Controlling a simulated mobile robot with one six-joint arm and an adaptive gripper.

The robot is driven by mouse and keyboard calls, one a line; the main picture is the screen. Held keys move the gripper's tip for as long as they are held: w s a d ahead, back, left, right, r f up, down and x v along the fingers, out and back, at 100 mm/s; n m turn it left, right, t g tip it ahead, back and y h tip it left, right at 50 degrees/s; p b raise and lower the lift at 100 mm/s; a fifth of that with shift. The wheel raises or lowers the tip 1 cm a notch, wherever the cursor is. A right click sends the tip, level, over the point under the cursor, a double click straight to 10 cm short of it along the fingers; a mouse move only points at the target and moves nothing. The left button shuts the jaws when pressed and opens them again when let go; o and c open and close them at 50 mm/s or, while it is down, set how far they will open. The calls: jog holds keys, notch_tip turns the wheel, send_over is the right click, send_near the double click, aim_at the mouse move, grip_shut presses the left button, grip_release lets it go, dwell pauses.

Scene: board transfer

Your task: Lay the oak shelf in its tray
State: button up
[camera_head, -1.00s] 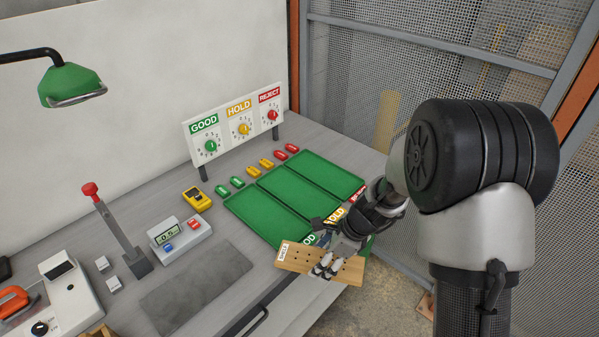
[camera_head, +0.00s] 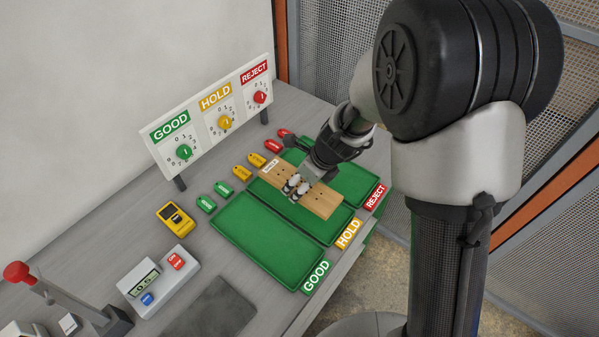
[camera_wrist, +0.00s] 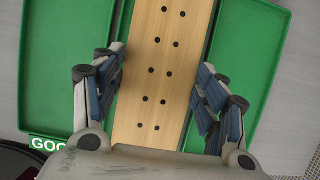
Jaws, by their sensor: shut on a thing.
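The oak shelf (camera_head: 318,198) is a light wood board with rows of dark holes and a white label at one end. My gripper (camera_head: 296,187) is shut on it across its width. In the wrist view the shelf (camera_wrist: 165,60) runs lengthwise between the two fingers of my gripper (camera_wrist: 160,88). In the head view the shelf is over the middle green tray (camera_head: 335,224), behind the HOLD sign (camera_head: 348,234), roughly along its length. I cannot tell whether it touches the tray floor. The shelf hides much of that tray.
The GOOD tray (camera_head: 265,240) is empty on the left; the REJECT tray (camera_head: 360,180) is on the right, partly hidden by my arm. Small green tags (camera_head: 215,195), yellow and red tags line the trays' back ends. A dial panel (camera_head: 205,118) stands behind.

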jog(key=shift+s+f+b, duration=0.15)
jog(key=shift+f+b, duration=0.55)
jog(key=shift+f, duration=0.1)
notch_tip(320, 180, down, 4)
jog(key=b, duration=0.4)
jog(key=shift+f, duration=0.1)
jog(key=shift+f+b, duration=0.35)
jog(key=shift+b, duration=0.1)
jog(key=o, duration=1.4)
jog(key=shift+c, duration=0.2)
jog(key=shift+r, duration=0.1)
jog(key=v, duration=1.2)
jog(key=shift+d, duration=0.1)
